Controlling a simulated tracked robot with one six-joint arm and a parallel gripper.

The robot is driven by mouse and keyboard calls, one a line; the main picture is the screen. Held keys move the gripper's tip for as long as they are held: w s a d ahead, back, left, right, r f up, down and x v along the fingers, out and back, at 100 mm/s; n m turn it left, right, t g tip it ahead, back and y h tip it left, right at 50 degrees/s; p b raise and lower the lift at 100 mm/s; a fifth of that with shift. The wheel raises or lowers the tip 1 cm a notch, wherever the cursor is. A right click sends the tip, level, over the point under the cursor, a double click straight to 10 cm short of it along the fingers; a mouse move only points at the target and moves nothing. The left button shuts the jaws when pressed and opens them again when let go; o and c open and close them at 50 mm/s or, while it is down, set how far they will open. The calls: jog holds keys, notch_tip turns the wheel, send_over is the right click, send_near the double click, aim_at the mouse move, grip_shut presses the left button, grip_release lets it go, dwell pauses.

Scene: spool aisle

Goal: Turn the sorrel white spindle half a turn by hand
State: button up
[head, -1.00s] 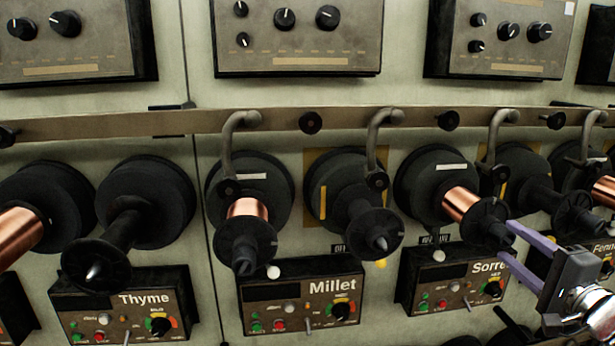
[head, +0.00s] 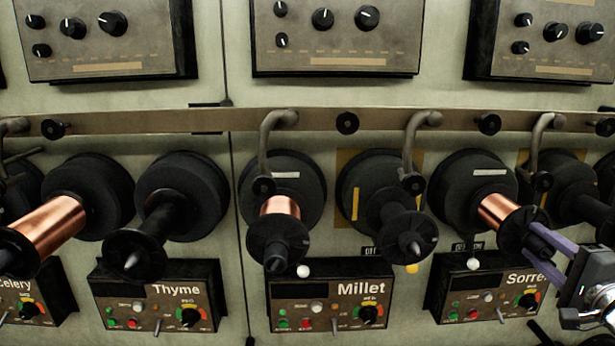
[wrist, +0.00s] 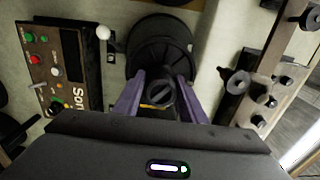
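The sorrel white spindle is a dark disc (head: 476,187) with a white bar and a copper-wound spool (head: 497,211), ending in a black flange and nose. It stands above the Sorrel panel (head: 488,290). My gripper (head: 530,238) is at the front end of this spindle, at the right of the head view. Its two purple fingers stand either side of the nose. In the wrist view the slotted nose (wrist: 160,94) lies between the fingers, with a narrow gap seeming to show beside it. The gripper looks open. The white bar lies about level.
Left of it is a spindle with a yellow bar (head: 380,190), then the Millet white spindle (head: 281,190). Hooked arms (head: 418,150) hang from the long rail (head: 300,121) close above the spindles. A white knob (head: 473,264) sits above the Sorrel panel.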

jog(key=c, duration=0.6)
jog(key=shift+f, duration=0.1)
jog(key=n, duration=1.1)
jog(key=shift+f+n, duration=0.15)
jog(key=shift+n, duration=2.45)
jog(key=o, duration=1.1)
jog(key=shift+r, duration=0.2)
jog(key=shift+o, duration=0.2)
